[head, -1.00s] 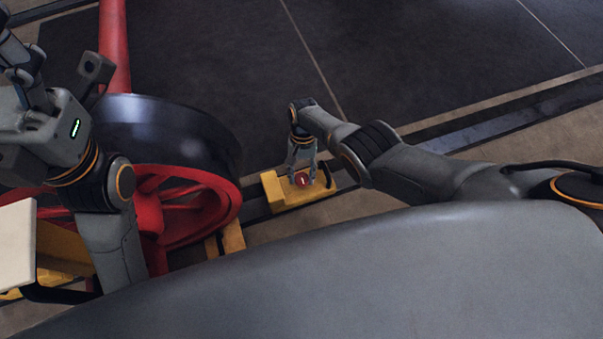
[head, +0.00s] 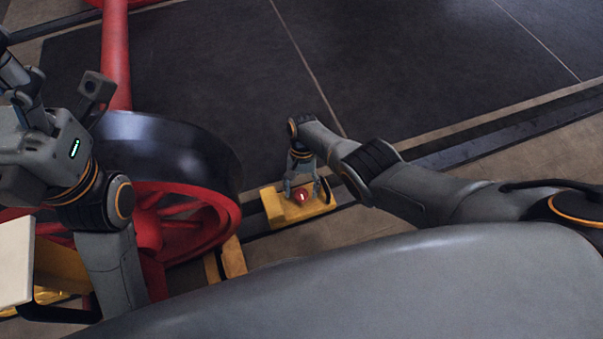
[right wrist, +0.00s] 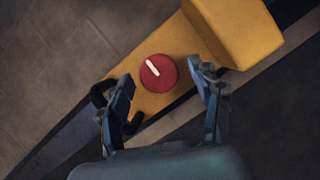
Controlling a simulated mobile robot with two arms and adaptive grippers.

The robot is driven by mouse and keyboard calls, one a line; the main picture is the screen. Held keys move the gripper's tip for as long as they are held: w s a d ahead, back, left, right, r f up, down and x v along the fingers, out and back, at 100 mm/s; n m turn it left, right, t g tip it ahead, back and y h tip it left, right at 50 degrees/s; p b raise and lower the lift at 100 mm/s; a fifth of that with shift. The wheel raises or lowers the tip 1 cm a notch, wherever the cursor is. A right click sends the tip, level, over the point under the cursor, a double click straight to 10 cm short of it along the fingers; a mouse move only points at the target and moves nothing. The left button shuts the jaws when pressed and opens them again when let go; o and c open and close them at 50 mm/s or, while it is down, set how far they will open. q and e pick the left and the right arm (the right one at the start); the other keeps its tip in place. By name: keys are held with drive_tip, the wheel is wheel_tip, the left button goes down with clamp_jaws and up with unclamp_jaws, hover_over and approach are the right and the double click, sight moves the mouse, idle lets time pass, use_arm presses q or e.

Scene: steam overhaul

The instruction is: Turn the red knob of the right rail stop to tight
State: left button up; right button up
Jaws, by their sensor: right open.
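The red knob (head: 301,198) sits on top of the yellow right rail stop (head: 271,207), which lies on the rail beside the wheel. In the right wrist view the knob (right wrist: 158,73) is round with a white line slanting from upper left to lower right. My right gripper (head: 302,190) points down at the stop. In the right wrist view its fingers (right wrist: 162,88) are apart, with the knob just past and between their tips, apparently not gripped. My left arm is at the left of the head view; its fingers are not clear.
A large dark-rimmed wheel (head: 190,150) with red spokes stands just left of the stop. The rail (head: 480,140) runs away to the right. A black curved handle (right wrist: 102,92) is at the stop's end, close to my right gripper's left finger. Dark floor plates lie beyond.

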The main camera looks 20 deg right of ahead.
drive_tip(key=v, duration=1.1)
drive_tip(key=shift+r, duration=0.35)
drive_tip(key=shift+w, duration=0.15)
